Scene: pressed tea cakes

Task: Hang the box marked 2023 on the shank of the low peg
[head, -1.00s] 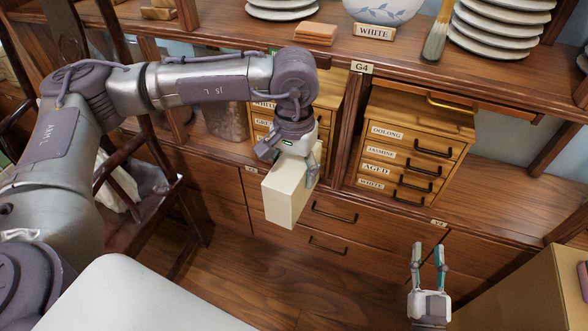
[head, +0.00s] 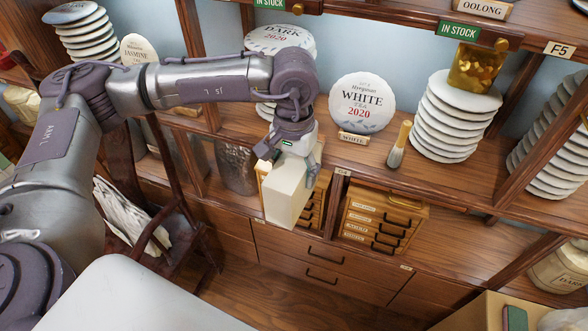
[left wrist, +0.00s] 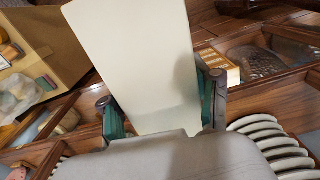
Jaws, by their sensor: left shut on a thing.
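My left gripper (head: 290,165) is shut on a plain cream box (head: 286,199), which hangs below the fingers in front of the shelving. In the left wrist view the box (left wrist: 140,60) stands between the two fingers (left wrist: 163,112). No mark shows on its visible faces, so I cannot read 2023 on it. A round brass knob (head: 502,44) sticks out of the upper shelf edge, and another (head: 297,8) is at the top. I cannot tell whether either is the low peg. My right gripper is not in view.
A lower shelf carries a white tea cake (head: 362,103), a brush (head: 399,145) and stacked cakes (head: 455,117). A gold packet (head: 476,68) hangs at right. A small drawer cabinet (head: 383,218) stands below. A chair (head: 165,215) is at left, a carton (head: 470,312) at lower right.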

